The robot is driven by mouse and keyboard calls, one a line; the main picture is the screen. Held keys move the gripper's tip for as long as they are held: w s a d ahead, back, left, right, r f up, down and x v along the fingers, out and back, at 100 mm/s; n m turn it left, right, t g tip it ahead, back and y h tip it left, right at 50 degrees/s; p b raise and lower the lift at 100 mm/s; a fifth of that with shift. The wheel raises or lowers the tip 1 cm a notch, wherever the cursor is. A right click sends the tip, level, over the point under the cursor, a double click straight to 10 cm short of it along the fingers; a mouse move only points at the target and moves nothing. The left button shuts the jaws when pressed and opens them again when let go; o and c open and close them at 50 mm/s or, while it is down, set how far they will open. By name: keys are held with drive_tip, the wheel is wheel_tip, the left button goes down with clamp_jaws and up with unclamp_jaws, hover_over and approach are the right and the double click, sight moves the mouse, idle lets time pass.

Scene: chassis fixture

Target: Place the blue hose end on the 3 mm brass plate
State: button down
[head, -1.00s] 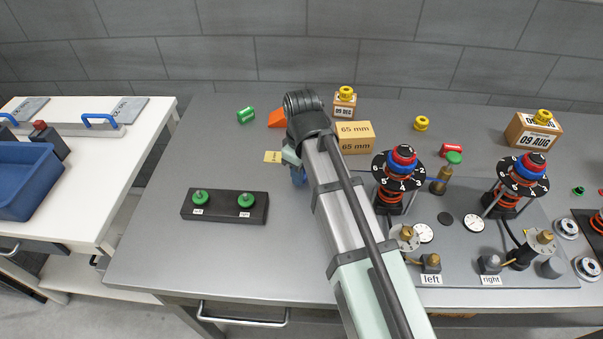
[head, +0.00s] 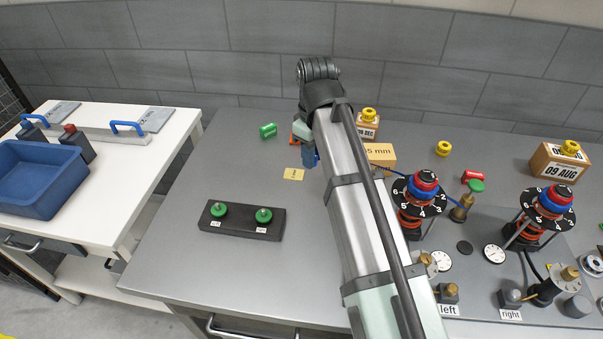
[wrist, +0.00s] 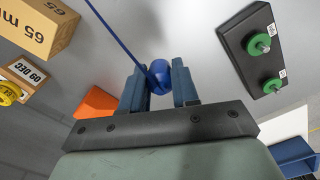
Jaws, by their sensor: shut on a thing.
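My gripper (head: 311,157) is over the grey bench, mostly behind my own arm in the head view. In the wrist view its blue fingers (wrist: 159,88) are shut on the blue hose end (wrist: 159,71), a rounded blue piece between the fingertips. The blue hose (wrist: 118,36) runs from it toward the top left. A small yellow brass-coloured plate (head: 294,174) lies flat on the bench, just left of and nearer than my gripper in the head view. Its marking is too small to read. I cannot make out this plate in the wrist view.
A black block with two green knobs (head: 241,222) lies nearer on the bench. A 65 mm box (head: 381,154), an orange piece (wrist: 97,102) and a green cylinder (head: 268,130) are around my gripper. The left fixture (head: 418,200) stands right of my arm. Bench left of the plate is clear.

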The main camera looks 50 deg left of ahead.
drive_tip(key=a, duration=0.7)
hover_over(295, 174)
drive_tip(key=shift+n, duration=0.4)
wheel_tip(295, 174, down, 5)
drive_tip(key=shift+s+f, duration=0.1)
drive_tip(key=shift+f, duration=2.25)
drive_tip(key=shift+f, duration=0.1)
drive_tip(key=c, duration=0.8)
unclamp_jaws()
drive_tip(key=shift+c, duration=0.2)
wheel_tip(295, 174, up, 12)
